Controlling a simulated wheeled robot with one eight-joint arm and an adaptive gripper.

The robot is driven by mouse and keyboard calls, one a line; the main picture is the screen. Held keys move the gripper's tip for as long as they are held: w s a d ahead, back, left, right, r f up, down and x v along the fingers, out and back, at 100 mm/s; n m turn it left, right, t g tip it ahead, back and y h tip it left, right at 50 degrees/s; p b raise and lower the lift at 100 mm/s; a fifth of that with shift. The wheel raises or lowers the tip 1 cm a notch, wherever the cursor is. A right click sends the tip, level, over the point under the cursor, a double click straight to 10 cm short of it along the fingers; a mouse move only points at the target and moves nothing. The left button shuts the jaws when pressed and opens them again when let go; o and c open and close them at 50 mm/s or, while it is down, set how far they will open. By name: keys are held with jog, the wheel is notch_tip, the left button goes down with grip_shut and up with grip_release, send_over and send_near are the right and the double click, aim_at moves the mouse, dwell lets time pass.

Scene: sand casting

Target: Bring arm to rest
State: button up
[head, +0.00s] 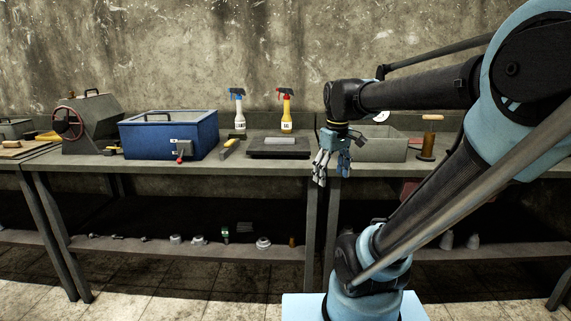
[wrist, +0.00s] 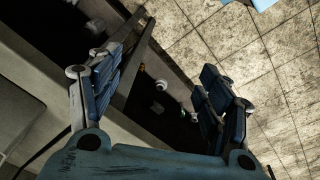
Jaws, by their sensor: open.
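My gripper (head: 329,168) hangs from the end of my arm in the head view, fingers pointing down, in front of the workbench's front edge. It is open and empty. In the wrist view my gripper (wrist: 160,85) shows its two blue fingers spread wide, with nothing between them. Below the fingers the wrist view shows the bench edge, the dark lower shelf and the tiled floor (wrist: 225,35). My arm is bent, with its forearm stretched across the right side of the head view.
The workbench (head: 115,163) carries a blue box (head: 145,135), two spray bottles (head: 238,112) (head: 286,115), a dark plate (head: 278,154), and a grey bin (head: 385,147). A wooden-handled tool (head: 428,140) stands at right. Small parts lie on the lower shelf (head: 130,242). The floor in front is clear.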

jog(key=s+d+f+m, duration=0.2)
jog(key=s+f+m, duration=0.1)
jog(key=s+f, duration=0.2)
jog(key=s+d+f+m, duration=0.2)
jog(key=s+f, duration=0.4)
jog(key=f, duration=0.3)
jog(key=shift+s+d+f+m+t, duration=0.3)
jog(key=shift+f+m+t, duration=0.1)
jog(key=shift+m, duration=0.4)
jog(key=shift+w+f, duration=0.15)
jog(key=shift+w, duration=0.35)
